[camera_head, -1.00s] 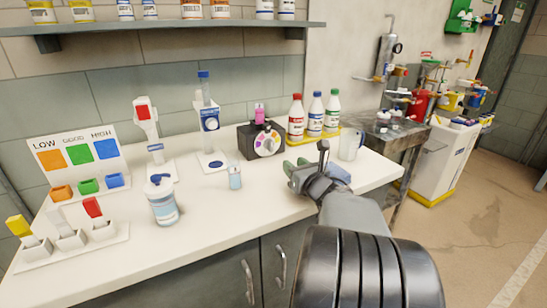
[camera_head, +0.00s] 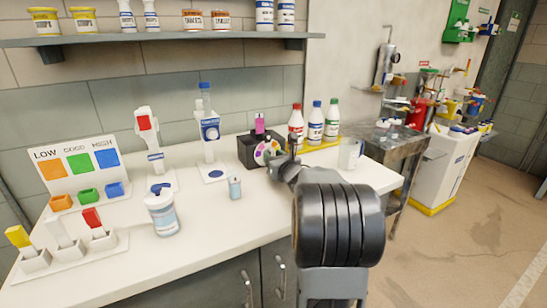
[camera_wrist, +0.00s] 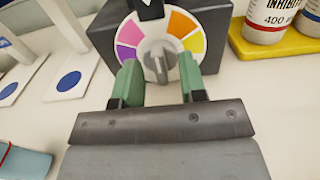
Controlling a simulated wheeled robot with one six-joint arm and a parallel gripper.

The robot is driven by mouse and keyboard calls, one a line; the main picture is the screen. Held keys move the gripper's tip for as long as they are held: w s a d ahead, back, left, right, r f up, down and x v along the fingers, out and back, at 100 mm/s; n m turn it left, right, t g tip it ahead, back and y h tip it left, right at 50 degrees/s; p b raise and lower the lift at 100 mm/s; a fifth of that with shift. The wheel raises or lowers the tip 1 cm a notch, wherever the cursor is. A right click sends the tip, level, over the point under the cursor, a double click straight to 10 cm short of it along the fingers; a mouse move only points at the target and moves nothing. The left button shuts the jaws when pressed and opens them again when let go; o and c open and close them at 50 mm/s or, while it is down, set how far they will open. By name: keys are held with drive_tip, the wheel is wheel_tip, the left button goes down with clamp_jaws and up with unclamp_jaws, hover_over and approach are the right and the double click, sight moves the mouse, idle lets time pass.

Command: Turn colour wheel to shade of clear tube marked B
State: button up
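The colour wheel (camera_wrist: 160,45) is on the front of a black box (camera_head: 247,148) on the counter. Whether the fingers touch the knob cannot be told. In the head view my gripper hides part of the wheel.
Red, blue and green-capped bottles (camera_head: 315,124) stand in a yellow tray (camera_head: 322,143) to the right of the box. A clear beaker (camera_head: 349,154) is further right. A white stand (camera_head: 211,173) is left of the box.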

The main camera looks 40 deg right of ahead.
drive_tip(key=shift+w, duration=0.2)
clamp_jaws()
idle(0.3)
drive_tip(key=shift+f+m+b, duration=0.1)
drive_tip(key=shift+m+b, duration=0.2)
drive_tip(key=shift+b, duration=0.05)
drive_tip(key=shift+m, duration=0.3)
drive_tip(key=shift+d+m+b, duration=0.1)
drive_tip(key=shift+m+b, duration=0.8)
drive_tip(key=shift+m, duration=0.2)
drive_tip(key=shift+m+b, duration=0.5)
drive_tip(key=shift+m, duration=1.6)
